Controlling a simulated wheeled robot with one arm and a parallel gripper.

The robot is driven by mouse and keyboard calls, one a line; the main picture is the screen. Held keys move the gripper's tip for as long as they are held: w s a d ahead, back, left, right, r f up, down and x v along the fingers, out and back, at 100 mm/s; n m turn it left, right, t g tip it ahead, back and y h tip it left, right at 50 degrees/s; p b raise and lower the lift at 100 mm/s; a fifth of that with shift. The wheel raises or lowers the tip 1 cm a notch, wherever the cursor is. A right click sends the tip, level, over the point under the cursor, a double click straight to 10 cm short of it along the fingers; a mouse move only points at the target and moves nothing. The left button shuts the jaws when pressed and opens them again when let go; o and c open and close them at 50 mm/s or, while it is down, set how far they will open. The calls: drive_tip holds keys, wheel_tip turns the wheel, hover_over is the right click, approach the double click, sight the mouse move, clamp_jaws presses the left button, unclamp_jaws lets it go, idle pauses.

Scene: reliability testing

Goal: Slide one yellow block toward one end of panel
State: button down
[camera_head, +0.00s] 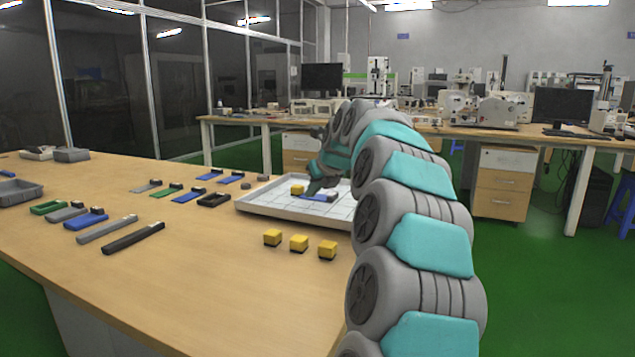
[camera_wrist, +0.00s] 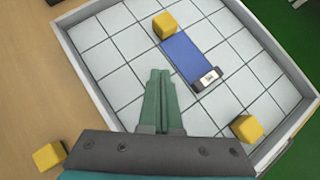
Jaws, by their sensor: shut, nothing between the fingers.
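A shallow white tray (camera_head: 262,208) with a gridded white panel (camera_wrist: 112,51) stands on the table. A blue piece with a silver end (camera_wrist: 190,60) lies on the panel. One yellow block (camera_wrist: 164,25) is at its far end, seeming to touch it, and also shows in the head view (camera_head: 297,190). A second yellow block (camera_wrist: 246,129) is inside the tray at right in the wrist view, apart from the blue piece; I cannot find it in the head view. My gripper (camera_wrist: 161,74) is shut and empty over the panel, left of the blue piece.
Several yellow blocks, one of them here (camera_head: 299,243), sit on the table in front of the tray. Blue, green, grey and black parts (camera_head: 133,237) lie in rows at left. A grey bin (camera_head: 18,192) is at the left edge. Bare tabletop lies between.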

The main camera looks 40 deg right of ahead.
sight(299, 191)
drive_tip(key=w, duration=0.1)
drive_tip(key=w+f, duration=0.1)
drive_tip(key=w, duration=0.2)
drive_tip(key=shift+w+d+f, duration=0.1)
drive_tip(key=shift+d+f, duration=0.2)
drive_tip(key=shift+d, duration=0.05)
drive_tip(key=shift+w+r, duration=0.1)
drive_tip(key=shift+w, duration=0.55)
drive_tip(key=shift+w+d+r+p, duration=0.1)
drive_tip(key=shift+w+p, duration=0.3)
drive_tip(key=shift+p, duration=0.45)
drive_tip(key=shift+w+d+p, duration=0.1)
drive_tip(key=shift+w+p, duration=0.2)
drive_tip(key=shift+w, duration=0.1)
